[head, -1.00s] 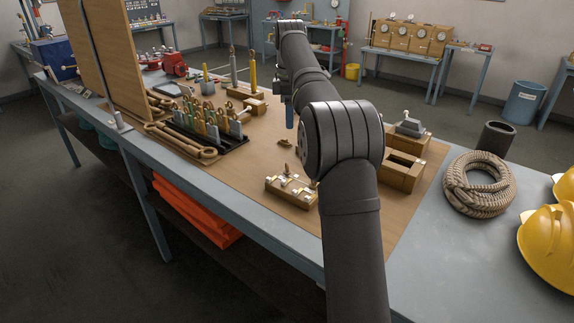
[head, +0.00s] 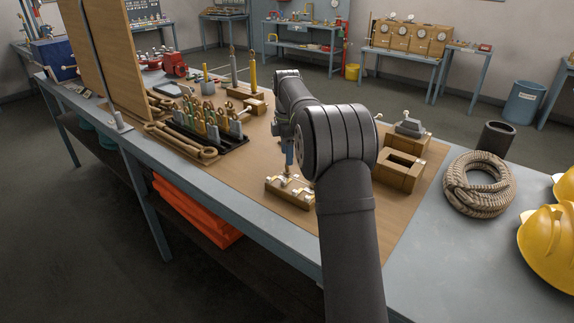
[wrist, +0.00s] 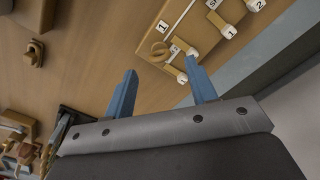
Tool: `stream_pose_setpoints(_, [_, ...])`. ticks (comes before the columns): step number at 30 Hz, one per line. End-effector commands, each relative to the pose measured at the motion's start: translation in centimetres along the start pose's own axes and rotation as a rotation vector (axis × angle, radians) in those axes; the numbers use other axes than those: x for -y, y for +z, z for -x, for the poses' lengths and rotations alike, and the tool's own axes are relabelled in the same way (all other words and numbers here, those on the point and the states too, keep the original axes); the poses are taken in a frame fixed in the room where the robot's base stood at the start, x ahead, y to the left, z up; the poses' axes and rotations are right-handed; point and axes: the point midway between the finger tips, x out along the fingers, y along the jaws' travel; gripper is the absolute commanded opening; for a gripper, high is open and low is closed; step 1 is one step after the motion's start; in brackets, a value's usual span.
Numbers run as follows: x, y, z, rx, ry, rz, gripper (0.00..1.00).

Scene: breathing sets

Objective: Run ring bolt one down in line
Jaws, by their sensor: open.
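A wooden block (head: 280,188) with white-tipped pegs and small number tags lies near the front of the board. It also shows at the top of the wrist view (wrist: 207,40). A brass-coloured ring (wrist: 160,50) sits at the block's near corner, beside a tag that looks like 1. Whether it is ring bolt one I cannot tell for certain. My gripper (wrist: 162,85) is open, its two blue fingers apart with nothing between them. The ring lies beyond the fingertips, roughly in line with the gap. In the head view my gripper (head: 289,160) is over the block, partly hidden by my arm.
Another ring-topped brass piece (wrist: 34,53) stands on the board to the left in the wrist view. A black rack of tools (head: 205,130) stands at the left. A slotted wooden box (head: 400,172) and a rope coil (head: 478,185) lie to the right.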

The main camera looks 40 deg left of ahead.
Motion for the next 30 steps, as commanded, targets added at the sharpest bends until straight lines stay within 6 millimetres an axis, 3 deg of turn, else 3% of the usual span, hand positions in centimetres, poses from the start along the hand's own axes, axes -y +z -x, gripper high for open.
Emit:
stream_pose_setpoints(3, [0.1, 0.0, -2.2, 0.0, -0.003, 0.0, 0.52])
stream_pose_setpoints(9, [0.0, 0.0, -4.5, 0.0, -0.001, -0.001, 0.52])
stream_pose_setpoints(20, [0.0, 0.0, -5.1, 0.0, 0.001, -0.001, 0.52])
stream_pose_setpoints(27, [0.0, 0.0, -5.0, 0.0, 0.001, -0.001, 0.09])
stream_pose_setpoints(30, [0.0, 0.0, -5.0, 0.0, 0.0, -0.001, 0.07])
